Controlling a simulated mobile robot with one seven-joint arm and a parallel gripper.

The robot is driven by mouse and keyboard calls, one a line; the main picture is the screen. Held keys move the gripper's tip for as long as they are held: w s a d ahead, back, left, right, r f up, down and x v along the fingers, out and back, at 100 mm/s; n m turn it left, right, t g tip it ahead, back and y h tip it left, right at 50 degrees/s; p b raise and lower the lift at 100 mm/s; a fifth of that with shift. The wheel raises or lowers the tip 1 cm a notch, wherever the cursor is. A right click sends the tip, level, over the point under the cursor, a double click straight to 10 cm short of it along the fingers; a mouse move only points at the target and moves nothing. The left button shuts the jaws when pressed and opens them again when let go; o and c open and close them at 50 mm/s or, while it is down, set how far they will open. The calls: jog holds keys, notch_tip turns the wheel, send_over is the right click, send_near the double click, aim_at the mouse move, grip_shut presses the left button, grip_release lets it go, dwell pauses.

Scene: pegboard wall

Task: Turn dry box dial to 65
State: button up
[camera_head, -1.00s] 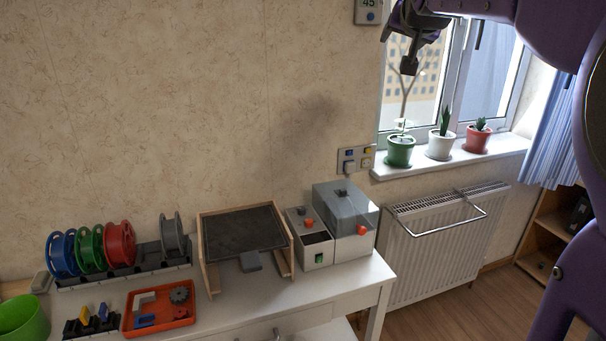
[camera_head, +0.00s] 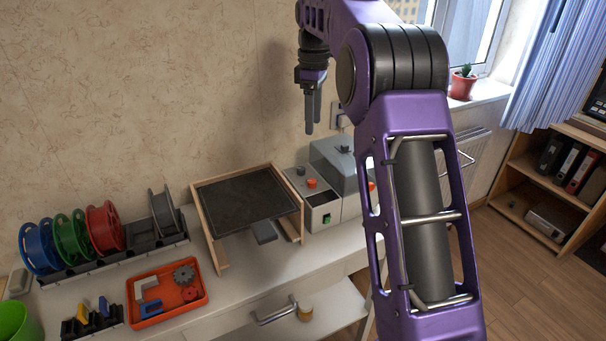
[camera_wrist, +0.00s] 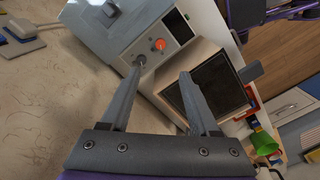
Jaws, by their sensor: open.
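The dry box with a smoky grey lid (camera_head: 335,158) stands at the right end of the white bench; the lid also shows in the wrist view (camera_wrist: 95,28). Beside it is a white control unit (camera_head: 322,216) with an orange knob (camera_head: 311,183), a small grey knob (camera_head: 300,171) and a dark panel. In the wrist view the orange knob (camera_wrist: 159,44) and grey knob (camera_wrist: 139,62) lie near my fingertips. No dial numbers are readable. My gripper (camera_head: 313,126) is open and empty, pointing down above the unit; its fingers also show in the wrist view (camera_wrist: 158,73).
A wooden-sided dark plate (camera_head: 248,203) stands left of the unit. Several spools (camera_head: 104,228) and an orange tray (camera_head: 165,292) are further left. The wall is close behind. A bookshelf (camera_head: 552,180) stands at the right. My arm hides part of the dry box.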

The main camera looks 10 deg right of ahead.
aim_at(312, 181)
notch_tip(312, 181, down, 17)
jog(key=b, duration=0.3)
jog(key=shift+f+b, duration=0.1)
jog(key=shift+b, duration=0.3)
grip_shut()
